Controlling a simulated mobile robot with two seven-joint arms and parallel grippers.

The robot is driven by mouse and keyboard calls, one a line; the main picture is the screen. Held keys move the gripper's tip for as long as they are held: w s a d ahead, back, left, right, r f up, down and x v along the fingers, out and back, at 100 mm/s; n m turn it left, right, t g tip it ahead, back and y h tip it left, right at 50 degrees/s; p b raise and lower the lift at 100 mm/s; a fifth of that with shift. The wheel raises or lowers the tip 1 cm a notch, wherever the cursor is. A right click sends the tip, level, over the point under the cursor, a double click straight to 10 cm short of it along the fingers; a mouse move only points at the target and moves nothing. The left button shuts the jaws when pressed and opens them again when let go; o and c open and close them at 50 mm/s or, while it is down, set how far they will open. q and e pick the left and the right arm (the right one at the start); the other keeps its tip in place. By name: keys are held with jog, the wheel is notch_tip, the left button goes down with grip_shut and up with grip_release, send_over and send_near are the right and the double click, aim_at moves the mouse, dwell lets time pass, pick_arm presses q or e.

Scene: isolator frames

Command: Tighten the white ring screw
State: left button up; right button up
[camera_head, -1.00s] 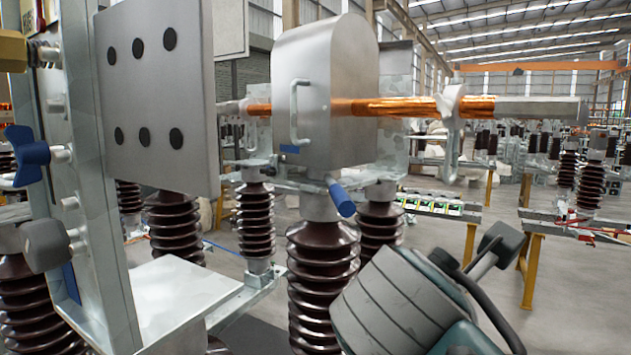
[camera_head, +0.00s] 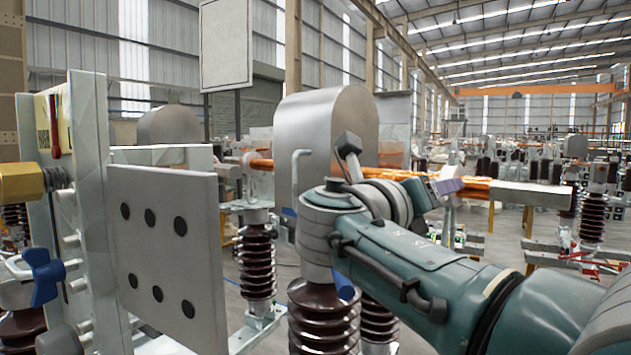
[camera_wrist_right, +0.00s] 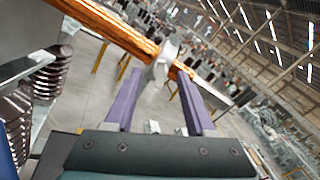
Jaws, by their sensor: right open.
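The white ring screw (camera_wrist_right: 160,66) sits on the copper-coloured rod (camera_wrist_right: 118,32) in the right wrist view. Nothing is held. My left gripper is not in view.
A rounded metal housing (camera_head: 335,115) with a handle stands left of my right wrist. A flat plate with dark holes (camera_head: 165,240) and a blue knob (camera_head: 44,275) are at the left. Brown ribbed insulators (camera_head: 257,255) stand below.

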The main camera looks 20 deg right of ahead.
jog(key=shift+w+d, duration=0.1)
jog(key=shift+d, duration=0.1)
jog(key=shift+c, duration=0.3)
grip_shut()
